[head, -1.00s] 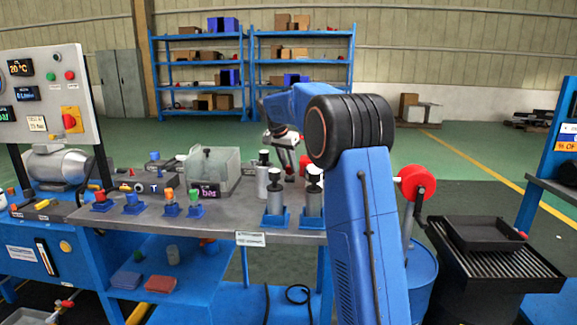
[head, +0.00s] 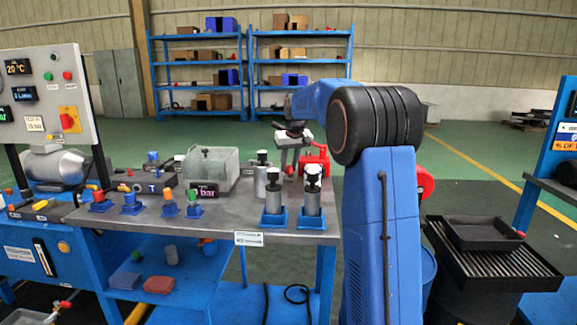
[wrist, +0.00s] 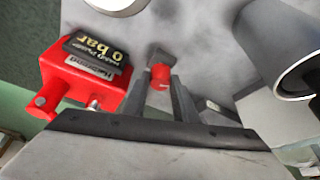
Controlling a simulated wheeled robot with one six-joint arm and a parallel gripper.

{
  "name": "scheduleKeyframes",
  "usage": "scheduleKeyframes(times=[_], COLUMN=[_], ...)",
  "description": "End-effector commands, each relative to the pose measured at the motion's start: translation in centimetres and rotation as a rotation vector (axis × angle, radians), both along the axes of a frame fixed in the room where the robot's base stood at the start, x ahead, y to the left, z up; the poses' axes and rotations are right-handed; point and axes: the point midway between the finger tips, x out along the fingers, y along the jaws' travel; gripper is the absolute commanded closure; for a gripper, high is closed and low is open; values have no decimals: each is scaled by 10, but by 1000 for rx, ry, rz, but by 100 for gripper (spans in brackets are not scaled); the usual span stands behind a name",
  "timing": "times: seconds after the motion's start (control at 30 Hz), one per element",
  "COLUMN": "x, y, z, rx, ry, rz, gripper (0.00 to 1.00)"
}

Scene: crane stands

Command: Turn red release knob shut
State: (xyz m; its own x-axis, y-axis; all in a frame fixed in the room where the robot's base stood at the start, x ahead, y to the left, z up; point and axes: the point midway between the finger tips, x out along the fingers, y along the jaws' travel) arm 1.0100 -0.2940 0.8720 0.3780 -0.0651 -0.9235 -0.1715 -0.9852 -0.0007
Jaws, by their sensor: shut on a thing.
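The red release knob (wrist: 161,76) is a small red cylinder in the wrist view. It sits between the two grey fingers of my gripper (wrist: 160,88), which are shut on it. The red hand pump (wrist: 88,78), with a "0 bar" display (wrist: 96,47), is just left of the fingers. In the head view, the red pump (head: 316,160) stands at the bench's back right. My gripper (head: 289,160) points down there, beside the pump. The knob itself cannot be made out in the head view.
Grey cylinders (head: 312,196) with black tops stand in blue holders in front of my gripper. A grey box (head: 212,167) stands to the left on the bench (head: 225,222). In the wrist view, a large grey cylinder (wrist: 276,50) is close on the right.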

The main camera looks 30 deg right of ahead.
Motion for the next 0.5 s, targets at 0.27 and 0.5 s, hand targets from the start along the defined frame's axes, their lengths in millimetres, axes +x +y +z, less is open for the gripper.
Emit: scheduleKeyframes(times=[0.27, 0.5], x=[0, 0], y=[-3, -5], z=[0, 0], rx=[1, 2], ry=[1, 0], rz=[260, 489], gripper=[96, 96])
